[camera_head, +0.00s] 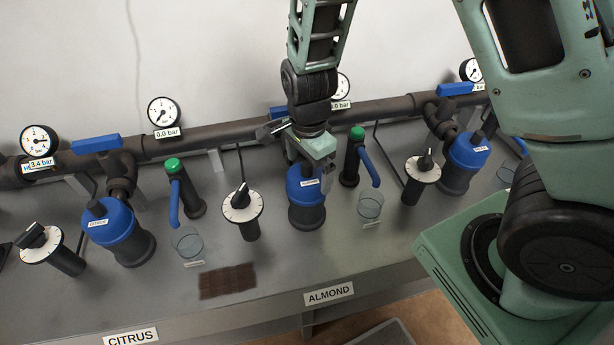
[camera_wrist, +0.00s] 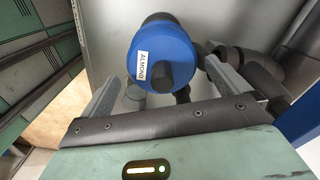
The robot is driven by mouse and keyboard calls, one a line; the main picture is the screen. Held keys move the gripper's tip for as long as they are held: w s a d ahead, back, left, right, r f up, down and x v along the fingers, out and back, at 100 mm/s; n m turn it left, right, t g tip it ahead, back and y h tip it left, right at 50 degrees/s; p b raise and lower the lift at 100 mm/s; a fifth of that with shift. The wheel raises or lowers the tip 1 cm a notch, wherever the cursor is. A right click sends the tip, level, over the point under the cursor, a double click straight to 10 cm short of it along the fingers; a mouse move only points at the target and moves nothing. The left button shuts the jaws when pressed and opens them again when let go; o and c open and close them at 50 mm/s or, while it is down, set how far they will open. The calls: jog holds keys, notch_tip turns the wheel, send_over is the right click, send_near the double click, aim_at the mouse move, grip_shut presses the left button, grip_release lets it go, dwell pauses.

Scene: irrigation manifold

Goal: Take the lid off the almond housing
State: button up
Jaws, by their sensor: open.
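The almond housing (camera_head: 306,218) stands upright on the grey bench under the pipe, with a dark body. Its blue lid (camera_head: 303,192) is on it, and my gripper partly covers the top. In the wrist view the blue lid (camera_wrist: 178,45) carries a white ALMOND label (camera_wrist: 141,65) and a dark knob (camera_wrist: 158,76). My gripper (camera_head: 310,168) is open just above the lid. In the wrist view the fingers of my gripper (camera_wrist: 162,74) stand apart on either side of the knob. I cannot tell whether they touch the lid.
The citrus housing (camera_head: 125,245) is at the left and another blue-lidded housing (camera_head: 463,165) at the right. A dial (camera_head: 240,207) and a green-topped tap (camera_head: 352,160) flank the almond housing. A clear cup (camera_head: 370,204) stands at its right. The bench front is mostly clear.

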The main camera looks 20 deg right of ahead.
aim_at(307, 176)
jog(key=shift+w+a+f, duration=0.1)
jog(key=shift+w+f, duration=0.05)
jog(key=shift+f, duration=1.65)
jog(key=c, duration=0.9)
